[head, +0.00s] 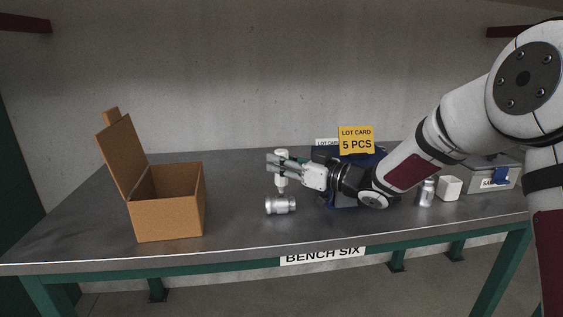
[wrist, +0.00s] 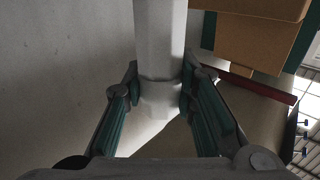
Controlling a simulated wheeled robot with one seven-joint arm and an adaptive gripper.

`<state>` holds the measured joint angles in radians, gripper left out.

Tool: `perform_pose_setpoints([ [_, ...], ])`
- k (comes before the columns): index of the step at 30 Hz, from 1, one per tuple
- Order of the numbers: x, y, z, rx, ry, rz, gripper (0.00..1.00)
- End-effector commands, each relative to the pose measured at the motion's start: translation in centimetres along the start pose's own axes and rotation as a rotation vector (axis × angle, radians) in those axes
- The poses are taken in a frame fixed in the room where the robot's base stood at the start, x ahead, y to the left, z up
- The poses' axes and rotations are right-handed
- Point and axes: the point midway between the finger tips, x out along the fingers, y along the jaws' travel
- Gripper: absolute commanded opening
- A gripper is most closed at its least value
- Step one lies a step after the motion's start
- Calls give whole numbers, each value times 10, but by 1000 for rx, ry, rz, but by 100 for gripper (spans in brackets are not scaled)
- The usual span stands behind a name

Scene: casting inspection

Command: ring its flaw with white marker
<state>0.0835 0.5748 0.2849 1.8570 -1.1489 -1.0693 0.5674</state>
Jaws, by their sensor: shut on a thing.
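My gripper (head: 283,166) is shut on a white marker (head: 281,183) held upright, its body showing above and below the fingers. In the wrist view the white marker (wrist: 160,40) stands between the two fingers (wrist: 158,100). A silver metal casting (head: 281,205) lies on its side on the bench directly below the marker. The marker's lower end is very close to the casting's top; I cannot tell whether they touch. No flaw or white ring can be made out on the casting at this size.
An open cardboard box (head: 168,207) stands at the left of the grey bench (head: 235,225). A blue bin (head: 345,202) with a yellow lot card (head: 356,140) is behind my arm. A small silver part (head: 426,193), a white block (head: 449,188) and a grey labelled box (head: 490,177) stand right.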

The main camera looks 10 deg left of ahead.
Motion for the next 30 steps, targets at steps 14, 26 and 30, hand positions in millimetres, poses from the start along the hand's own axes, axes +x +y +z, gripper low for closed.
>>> perform_pose_setpoints([
  [14, 0, 0, 3, 0, 0, 0, 0],
  [26, 0, 0, 7, 0, 0, 0, 0],
  [30, 0, 0, 9, 0, 0, 0, 0],
])
